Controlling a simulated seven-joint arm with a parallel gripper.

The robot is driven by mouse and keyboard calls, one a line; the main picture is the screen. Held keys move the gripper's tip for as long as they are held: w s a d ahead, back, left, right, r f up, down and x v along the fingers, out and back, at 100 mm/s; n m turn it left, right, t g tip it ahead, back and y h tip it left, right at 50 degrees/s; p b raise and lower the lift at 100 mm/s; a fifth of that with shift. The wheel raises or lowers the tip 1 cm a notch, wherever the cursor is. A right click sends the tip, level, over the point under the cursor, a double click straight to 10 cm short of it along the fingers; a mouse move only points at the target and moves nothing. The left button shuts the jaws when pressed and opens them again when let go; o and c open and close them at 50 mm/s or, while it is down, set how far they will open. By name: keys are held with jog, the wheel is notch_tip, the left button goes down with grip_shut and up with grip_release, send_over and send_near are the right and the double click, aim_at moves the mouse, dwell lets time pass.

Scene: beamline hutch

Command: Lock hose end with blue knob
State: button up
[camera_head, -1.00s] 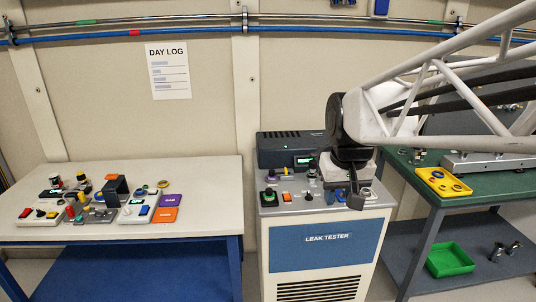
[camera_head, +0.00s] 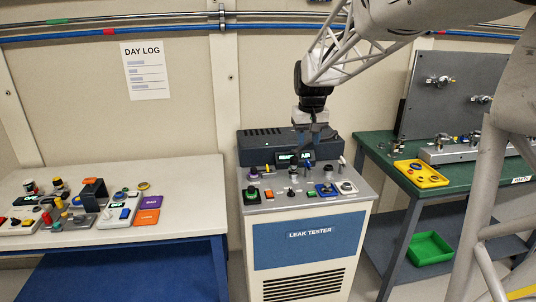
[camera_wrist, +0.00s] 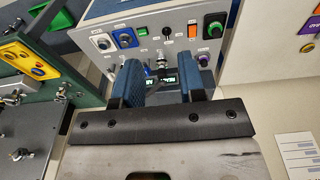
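The blue knob, a dark dial on a blue plate (camera_head: 326,190), is on the front right of the leak tester's top panel; the wrist view shows it left of my fingers (camera_wrist: 125,38). My gripper (camera_head: 313,142) is over the back of the panel, in front of the dark display box, apart from the knob. In the wrist view my gripper (camera_wrist: 164,85) has its two blue-padded fingers spread with a gap. A small metallic fitting (camera_wrist: 162,64) shows beyond the gap; I cannot tell if it is the hose end. Nothing is visibly held.
The dark display box (camera_head: 262,148) stands behind.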

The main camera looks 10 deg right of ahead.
jog(key=w+d+f, duration=0.3)
jog(key=w, duration=0.6)
jog(key=w+d+f, duration=0.3)
jog(key=w+f, duration=0.1)
jog(key=w, duration=0.5)
jog(key=g, duration=0.1)
send_over(308, 161)
jog(key=f, duration=1)
jog(key=shift+w+f, duration=0.25)
jog(key=shift+f, duration=0.1)
jog(key=shift+f, duration=0.15)
jog(key=shift+f, duration=3.8)
grip_shut()
